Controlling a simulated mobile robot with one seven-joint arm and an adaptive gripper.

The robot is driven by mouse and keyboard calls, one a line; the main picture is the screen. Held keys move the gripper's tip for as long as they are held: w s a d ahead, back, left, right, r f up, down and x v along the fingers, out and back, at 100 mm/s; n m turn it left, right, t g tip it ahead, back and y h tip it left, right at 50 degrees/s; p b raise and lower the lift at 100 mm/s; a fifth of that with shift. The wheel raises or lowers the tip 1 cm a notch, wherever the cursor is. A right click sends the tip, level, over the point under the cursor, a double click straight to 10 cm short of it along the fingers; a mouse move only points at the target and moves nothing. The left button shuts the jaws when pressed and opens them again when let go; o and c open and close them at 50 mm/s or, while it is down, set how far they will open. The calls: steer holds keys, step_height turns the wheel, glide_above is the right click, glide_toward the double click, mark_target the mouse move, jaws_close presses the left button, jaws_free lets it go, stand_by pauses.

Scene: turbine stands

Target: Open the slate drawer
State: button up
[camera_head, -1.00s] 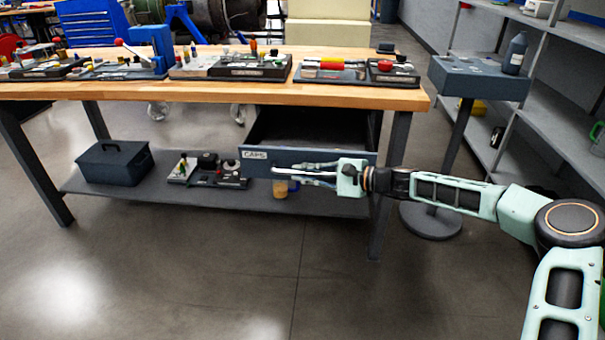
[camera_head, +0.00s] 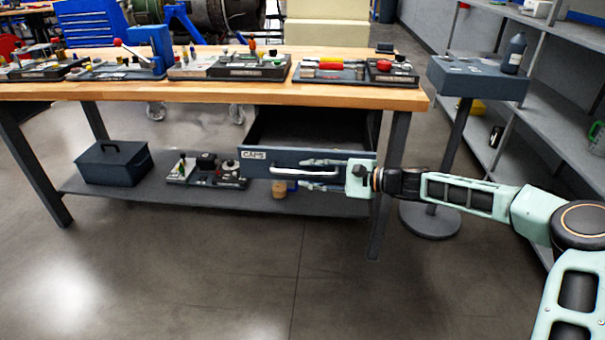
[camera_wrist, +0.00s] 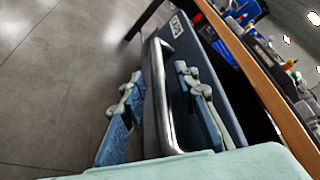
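The slate drawer (camera_head: 288,157), labelled CAPS, hangs under the right part of the workbench and stands pulled out, with its dark inside showing. Its silver bar handle (camera_head: 285,171) runs across the front. My gripper (camera_head: 304,174) is at the handle's right part, reaching in from the right. In the wrist view my gripper (camera_wrist: 158,76) is open, with one finger on each side of the handle (camera_wrist: 160,100) and gaps visible beside it. The right finger lies between the handle and the drawer front (camera_wrist: 196,54).
The wooden bench top (camera_head: 200,92) holds several trays of parts. On the lower shelf (camera_head: 330,207) stand a dark toolbox (camera_head: 113,165) and a parts tray (camera_head: 205,172). A pedestal stand (camera_head: 478,82) is right of the bench. The floor in front is clear.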

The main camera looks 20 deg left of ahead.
steer(key=w+v, duration=0.1)
steer(key=v, duration=0.8)
steer(key=shift+s+d, duration=0.15)
steer(key=shift+s, duration=0.35)
